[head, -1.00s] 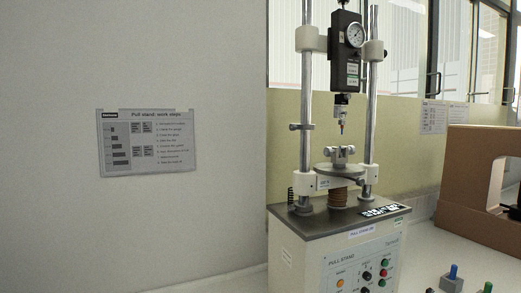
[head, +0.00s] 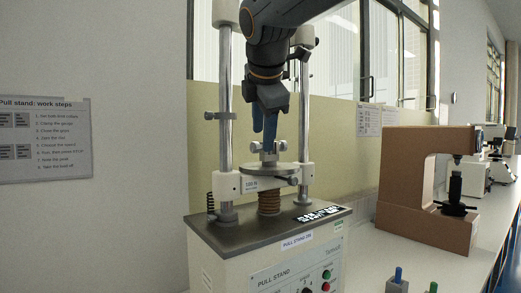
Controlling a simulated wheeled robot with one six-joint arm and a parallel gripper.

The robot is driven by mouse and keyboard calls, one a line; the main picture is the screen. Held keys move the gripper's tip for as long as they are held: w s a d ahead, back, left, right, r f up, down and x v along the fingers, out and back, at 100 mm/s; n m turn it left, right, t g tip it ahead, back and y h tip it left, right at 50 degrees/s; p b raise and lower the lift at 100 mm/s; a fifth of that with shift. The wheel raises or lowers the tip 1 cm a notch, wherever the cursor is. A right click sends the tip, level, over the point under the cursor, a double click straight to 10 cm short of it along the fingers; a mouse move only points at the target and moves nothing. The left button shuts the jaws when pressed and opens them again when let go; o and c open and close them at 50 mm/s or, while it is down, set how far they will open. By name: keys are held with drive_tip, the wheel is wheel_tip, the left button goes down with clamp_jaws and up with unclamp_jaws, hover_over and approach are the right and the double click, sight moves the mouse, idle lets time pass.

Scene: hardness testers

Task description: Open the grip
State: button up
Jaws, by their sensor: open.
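The pull stand (head: 275,240) stands on the bench, with two upright columns and a round platform. The lower grip (head: 269,151) sits on that platform, a small metal clamp with a side screw. My arm hides the gauge and the upper part of the stand. I cannot tell whether the fingers touch the grip.
A brown tester (head: 425,190) stands to the right on the white bench, with other machines behind it. Two small blocks with a blue peg (head: 398,275) and a green peg (head: 433,287) lie at the front. A work-steps sheet (head: 45,140) hangs on the left wall.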

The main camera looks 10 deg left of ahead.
sight(256, 144)
drive_tip(key=shift+n, duration=0.6)
drive_tip(key=w+a+f, duration=0.2)
drive_tip(key=w, duration=0.1)
drive_tip(key=w+a+f+p, duration=0.1)
drive_tip(key=w, duration=0.1)
drive_tip(key=shift+w, duration=0.2)
drive_tip(key=shift+c, duration=0.4)
drive_tip(key=shift+t, duration=0.3)
drive_tip(key=c, duration=1)
